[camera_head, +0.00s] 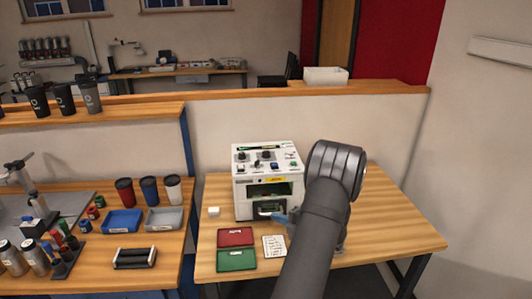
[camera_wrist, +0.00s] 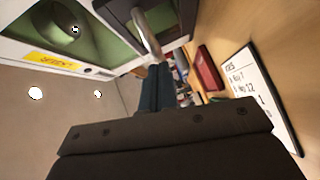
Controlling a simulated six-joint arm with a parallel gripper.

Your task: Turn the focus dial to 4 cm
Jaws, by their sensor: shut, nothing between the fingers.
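The white laser marker (camera_head: 240,196) stands on the wooden table, to the left of my arm. Its sloped top panel carries dark knobs (camera_head: 266,155); the labels are too small to tell which is the focus dial or where it points. My gripper (camera_head: 281,218) is low at the machine's front, close to the metal handle (camera_head: 264,211), well below the knobs. In the wrist view my dark blue fingers (camera_wrist: 158,86) are shut and empty, with the handle (camera_wrist: 146,34) just beyond their tips. I cannot tell whether they touch it. No knob is readable in the wrist view.
A red tray (camera_head: 235,237), a green tray (camera_head: 236,260) and a written card (camera_head: 274,246) lie before the machine. The table's right side (camera_head: 390,230) is clear. Cups and blue and grey trays stand on the left bench.

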